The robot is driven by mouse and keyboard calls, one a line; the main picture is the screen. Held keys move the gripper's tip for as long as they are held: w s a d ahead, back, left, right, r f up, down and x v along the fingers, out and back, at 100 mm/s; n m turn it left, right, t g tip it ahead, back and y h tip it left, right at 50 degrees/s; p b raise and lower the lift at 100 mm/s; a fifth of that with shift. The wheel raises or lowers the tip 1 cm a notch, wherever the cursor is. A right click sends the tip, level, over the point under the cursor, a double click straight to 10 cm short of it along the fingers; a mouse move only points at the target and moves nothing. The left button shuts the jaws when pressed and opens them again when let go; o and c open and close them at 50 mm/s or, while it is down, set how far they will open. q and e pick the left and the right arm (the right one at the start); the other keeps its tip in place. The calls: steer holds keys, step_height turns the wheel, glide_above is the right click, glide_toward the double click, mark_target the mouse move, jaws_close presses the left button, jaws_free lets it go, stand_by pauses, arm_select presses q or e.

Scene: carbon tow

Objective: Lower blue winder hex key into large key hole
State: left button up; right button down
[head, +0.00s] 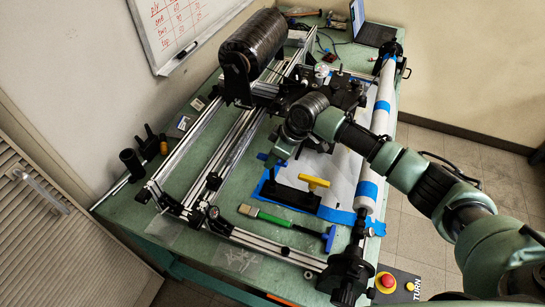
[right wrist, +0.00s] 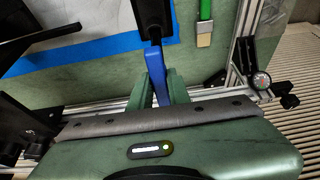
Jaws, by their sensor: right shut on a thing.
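The blue winder hex key (right wrist: 157,72) is between the two green fingers of my right gripper (right wrist: 160,88), which is shut on it. In the head view, my right gripper (head: 276,159) is over the far left end of the black key holder (head: 290,196), and a bit of blue shows at its tips. In the right wrist view, the blue handle meets or overlaps the near end of the black holder (right wrist: 153,18). The key's shaft and the large hole are hidden, so I cannot tell whether the shaft is in it. A yellow-handled key (head: 314,181) stands in the holder. My left gripper is out of view.
Winder rails (head: 262,241), a black spool (head: 252,43) and a white tube (head: 376,140) surround the spot. A red stop button (head: 387,281) sits front right.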

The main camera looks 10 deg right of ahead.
steer(key=shift+f+b, duration=0.85)
steer(key=shift+f, duration=0.95)
steer(key=c, duration=1.3)
jaws_free()
steer(key=shift+o, duration=0.2)
steer(key=shift+r, duration=0.1)
steer(key=b+v, duration=0.1)
steer(key=v, duration=0.6)
steer(key=shift+s+d+r+b, duration=0.1)
steer(key=shift+r+b, duration=0.25)
steer(key=shift+r, duration=0.05)
steer(key=shift+f, duration=0.1)
